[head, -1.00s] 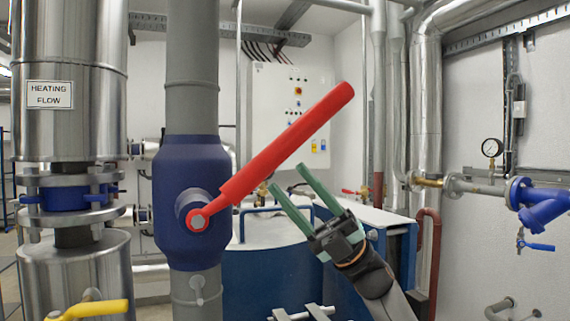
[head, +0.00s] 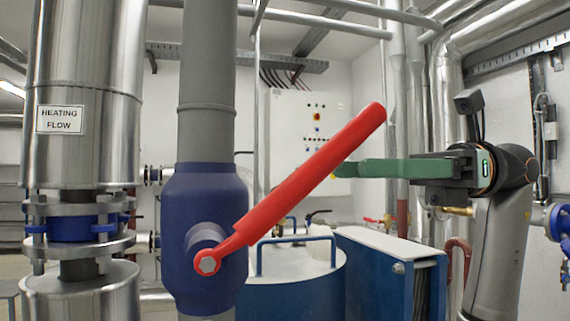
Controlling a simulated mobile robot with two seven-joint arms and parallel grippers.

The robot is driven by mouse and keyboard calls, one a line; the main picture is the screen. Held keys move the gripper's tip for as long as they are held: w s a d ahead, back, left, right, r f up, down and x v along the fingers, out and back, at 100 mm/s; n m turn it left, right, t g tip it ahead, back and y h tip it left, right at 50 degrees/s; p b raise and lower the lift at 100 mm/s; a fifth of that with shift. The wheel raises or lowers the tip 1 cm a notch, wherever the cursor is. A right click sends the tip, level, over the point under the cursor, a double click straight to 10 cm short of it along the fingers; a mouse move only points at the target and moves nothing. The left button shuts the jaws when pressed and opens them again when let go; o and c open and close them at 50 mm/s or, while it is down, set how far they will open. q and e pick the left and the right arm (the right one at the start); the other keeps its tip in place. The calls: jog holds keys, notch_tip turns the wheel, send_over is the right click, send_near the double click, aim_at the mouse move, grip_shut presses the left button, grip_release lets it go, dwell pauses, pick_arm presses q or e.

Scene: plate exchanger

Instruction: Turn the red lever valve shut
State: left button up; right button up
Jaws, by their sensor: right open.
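The red lever (head: 312,178) slants from its pivot bolt at lower left up to a thick handle end at upper right. It sits on the blue valve body (head: 178,225) on a grey vertical pipe. My right gripper (head: 340,171) comes from the right, with its green fingers pointing left. The fingers are seen edge-on and overlap, so the gap between them is hidden; the gripper is open. The fingertips appear at the lower right edge of the lever's handle; I cannot tell whether they touch it. My left gripper is not in view.
A steel pipe labelled HEATING FLOW (head: 60,120) stands at left. A blue tank (head: 290,285) and a blue plate unit (head: 385,270) lie behind and below the lever. A grey cabinet (head: 290,130) is on the back wall.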

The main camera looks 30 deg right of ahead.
aim_at(298, 168)
jog(key=p+x, duration=0.1)
jog(key=x, duration=0.8)
grip_shut()
dwell(1.2)
